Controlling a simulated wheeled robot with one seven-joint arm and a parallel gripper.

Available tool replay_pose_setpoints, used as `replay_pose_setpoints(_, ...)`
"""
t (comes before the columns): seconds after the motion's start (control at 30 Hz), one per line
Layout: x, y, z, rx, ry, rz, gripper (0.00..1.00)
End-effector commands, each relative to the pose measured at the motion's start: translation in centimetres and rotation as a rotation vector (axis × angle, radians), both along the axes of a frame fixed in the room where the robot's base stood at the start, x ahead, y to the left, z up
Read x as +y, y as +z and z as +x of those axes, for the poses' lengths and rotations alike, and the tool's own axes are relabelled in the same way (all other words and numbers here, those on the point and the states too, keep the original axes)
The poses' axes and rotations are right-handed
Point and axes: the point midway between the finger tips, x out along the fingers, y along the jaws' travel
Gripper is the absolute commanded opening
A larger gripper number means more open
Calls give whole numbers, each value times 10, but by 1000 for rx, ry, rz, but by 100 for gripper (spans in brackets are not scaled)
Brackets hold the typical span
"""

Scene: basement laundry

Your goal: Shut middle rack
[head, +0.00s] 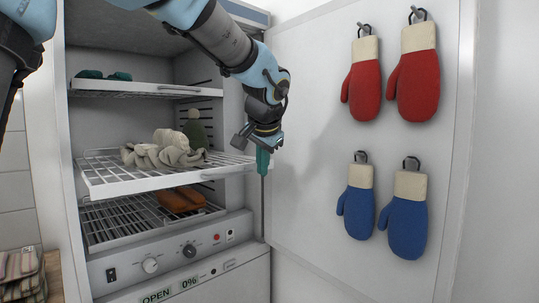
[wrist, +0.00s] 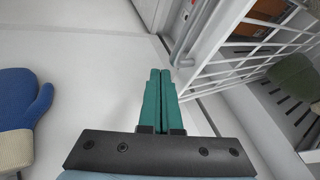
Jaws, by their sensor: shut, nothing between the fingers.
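The middle rack (head: 138,183) is a white wire shelf with a solid front bar, pulled out of the drying cabinet. A cream knitted item and a dark green knit hat (head: 194,130) lie on it. The rack's wire grid also shows at the upper right of the wrist view (wrist: 235,68). My gripper (head: 263,166) points down at the right end of the rack's front bar, beside the open door. Its teal fingers (wrist: 160,95) are together and hold nothing. In the wrist view they are close to the rack's corner; I cannot tell whether they touch it.
The upper rack (head: 140,91) holds dark teal items. The lower rack (head: 105,222) holds an orange-brown item. The open door at right carries red mittens (head: 365,82) and blue mittens (head: 408,225) on hooks. Folded striped cloths (head: 20,272) lie at lower left.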

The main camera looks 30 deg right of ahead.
Motion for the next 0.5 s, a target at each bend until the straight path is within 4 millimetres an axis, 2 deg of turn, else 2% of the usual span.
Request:
replay_pose_setpoints(0.2,3,1,15,1,0,-1,0)
replay_pose_setpoints(0.5,3,0,16,1,-1,-1,0)
